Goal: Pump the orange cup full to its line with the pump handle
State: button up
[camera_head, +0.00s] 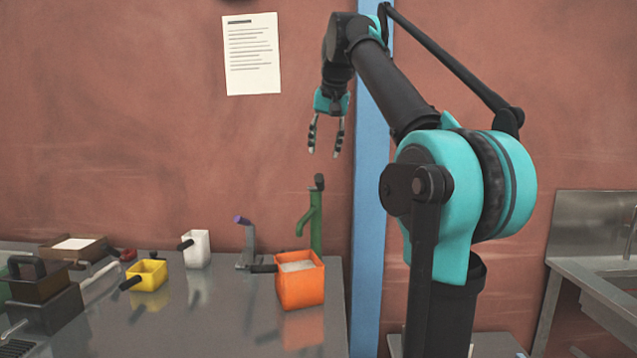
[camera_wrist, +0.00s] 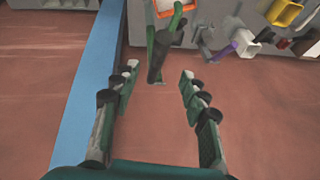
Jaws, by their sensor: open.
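The orange cup (camera_head: 301,289) stands on the grey counter near its right end, with a dark handle pointing left. Pale powder shows inside it; I cannot make out its line. The green pump (camera_head: 315,228) stands behind the cup, its dark-topped handle (camera_head: 319,182) upright. My gripper (camera_head: 325,153) is open and empty, pointing down above the pump handle and apart from it. In the wrist view the green pump (camera_wrist: 157,55) lies between and beyond my open fingers (camera_wrist: 158,95); the orange cup's rim (camera_wrist: 172,7) is partly cut off at the top.
A grey dispenser with a purple top (camera_head: 247,245) stands left of the pump. A white cup (camera_head: 197,248) and a yellow cup (camera_head: 148,274) stand farther left. A blue post (camera_head: 368,200) rises just right of the counter. A steel sink (camera_head: 597,265) is at far right.

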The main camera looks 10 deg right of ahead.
aim_at(319, 185)
jog(key=x, duration=1.2)
jog(key=shift+s+d, duration=0.1)
jog(key=shift+s, duration=0.05)
jog(key=shift+c, duration=0.2)
grip_shut()
